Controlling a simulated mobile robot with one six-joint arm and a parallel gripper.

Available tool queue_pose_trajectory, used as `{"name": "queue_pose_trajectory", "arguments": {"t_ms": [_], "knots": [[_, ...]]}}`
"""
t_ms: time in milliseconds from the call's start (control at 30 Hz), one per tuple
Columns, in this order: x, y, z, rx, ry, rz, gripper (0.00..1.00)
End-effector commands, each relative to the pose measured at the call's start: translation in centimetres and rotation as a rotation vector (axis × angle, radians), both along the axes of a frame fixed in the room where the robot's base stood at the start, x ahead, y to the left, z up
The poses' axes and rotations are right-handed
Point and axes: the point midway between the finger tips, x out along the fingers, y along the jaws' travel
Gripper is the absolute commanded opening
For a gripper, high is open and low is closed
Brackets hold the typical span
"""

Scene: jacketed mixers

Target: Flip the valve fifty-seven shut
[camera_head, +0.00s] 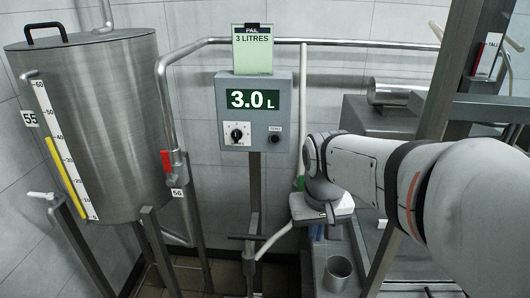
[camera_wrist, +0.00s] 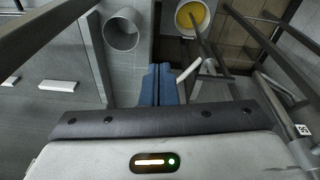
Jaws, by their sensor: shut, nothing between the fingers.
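No label reading 57 shows in either view. A white lever (camera_head: 274,242) slants up from the foot of the display post toward my gripper (camera_head: 325,232). In the wrist view, a white lever (camera_wrist: 189,71) lies just right of the blue fingers of my gripper (camera_wrist: 160,72). The fingers are shut with nothing between them. I cannot tell whether they touch the lever. Its valve body is mostly hidden. A red handle (camera_head: 166,161) stands upright on the pipe labelled 56 (camera_head: 177,193). A white handle (camera_head: 42,195) sits low beside the tank labelled 55.
The steel tank (camera_head: 100,130) stands left. A display (camera_head: 252,100) reads 3.0 L under a card saying pail, 3 litres. An open grey cylinder (camera_head: 339,271) stands below my gripper. A round vessel with yellow contents (camera_wrist: 194,17) shows in the wrist view. Steel posts crowd the right.

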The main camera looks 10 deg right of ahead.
Motion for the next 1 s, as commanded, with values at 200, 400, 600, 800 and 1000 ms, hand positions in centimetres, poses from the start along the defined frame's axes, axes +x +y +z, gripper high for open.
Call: {"name": "queue_pose_trajectory", "arguments": {"t_ms": [200, 400, 600, 800, 1000], "knots": [[8.7, 1.3, 4.0, -0.070, 0.077, -0.034, 0.00], [16.1, 3.1, 5.5, -0.149, 0.131, -0.083, 0.00], [22.6, 5.2, 5.4, -0.233, 0.166, -0.138, 0.00], [26.3, 6.9, 4.7, -0.292, 0.181, -0.183, 0.00], [27.5, 7.5, 4.2, -0.315, 0.184, -0.200, 0.00]]}}
